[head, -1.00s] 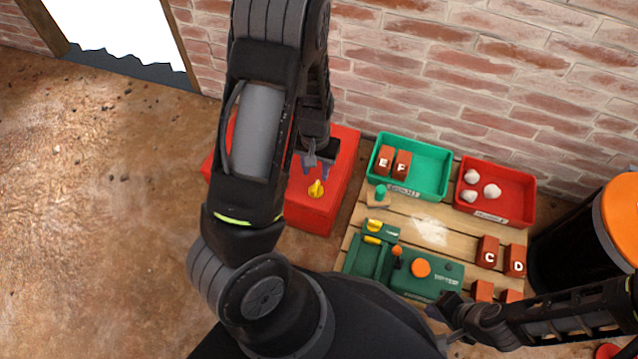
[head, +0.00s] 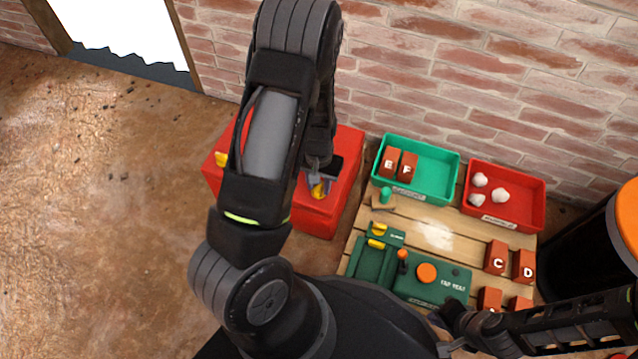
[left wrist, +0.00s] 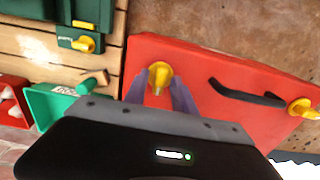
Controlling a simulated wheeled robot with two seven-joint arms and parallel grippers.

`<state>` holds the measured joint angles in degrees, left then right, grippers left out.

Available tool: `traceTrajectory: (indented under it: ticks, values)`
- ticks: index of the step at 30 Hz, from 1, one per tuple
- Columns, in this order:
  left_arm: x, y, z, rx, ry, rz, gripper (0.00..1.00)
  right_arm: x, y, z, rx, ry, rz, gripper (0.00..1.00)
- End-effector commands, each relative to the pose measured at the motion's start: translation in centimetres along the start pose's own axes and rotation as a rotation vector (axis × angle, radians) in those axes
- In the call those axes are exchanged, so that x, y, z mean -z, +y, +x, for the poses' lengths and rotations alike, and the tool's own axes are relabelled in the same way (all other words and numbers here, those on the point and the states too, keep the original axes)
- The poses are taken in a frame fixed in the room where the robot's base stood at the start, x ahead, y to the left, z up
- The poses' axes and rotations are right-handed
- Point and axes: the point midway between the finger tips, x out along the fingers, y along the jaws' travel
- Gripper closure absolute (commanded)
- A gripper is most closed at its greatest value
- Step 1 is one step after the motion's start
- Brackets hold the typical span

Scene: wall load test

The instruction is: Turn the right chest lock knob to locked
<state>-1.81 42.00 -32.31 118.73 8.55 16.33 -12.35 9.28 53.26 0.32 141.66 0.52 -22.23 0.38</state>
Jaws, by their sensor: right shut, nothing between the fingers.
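The red chest (head: 318,218) stands against the brick wall, partly hidden by my left arm. Its right lock knob (head: 318,192) is yellow and partly covered by my left gripper (head: 320,178). In the left wrist view, the right knob (left wrist: 159,74) sits between the tips of my two open left fingers (left wrist: 160,88). I cannot tell whether they touch it. The other yellow knob (head: 221,159) shows at the chest's left end, also in the left wrist view (left wrist: 302,107). My right gripper (head: 444,334) is shut and empty near the table's front edge.
A black handle (left wrist: 246,94) lies between the knobs. Right of the chest, a wooden table (head: 440,236) holds a green tray (head: 440,178), a red tray (head: 520,205), a green panel (head: 440,291) and lettered red blocks. A dark barrel (head: 585,250) stands further right.

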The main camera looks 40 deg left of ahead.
Motion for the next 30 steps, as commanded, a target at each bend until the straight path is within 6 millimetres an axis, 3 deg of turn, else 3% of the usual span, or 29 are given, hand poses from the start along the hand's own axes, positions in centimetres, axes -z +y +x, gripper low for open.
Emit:
traceTrajectory:
  ticks: [11, 30]
  values:
    - [0.0, 0.0, -0.02, 0.0, 0.0, 0.0, 1.0, 0.0, 0.01, 0.0, 0.0, 0.0, 0.0, 1.0]
    - [-0.01, -0.03, -0.09, 0.0, 0.0, -0.028, 1.0, -0.01, -0.09, -0.29, 0.0, -0.001, 0.0, 1.0]
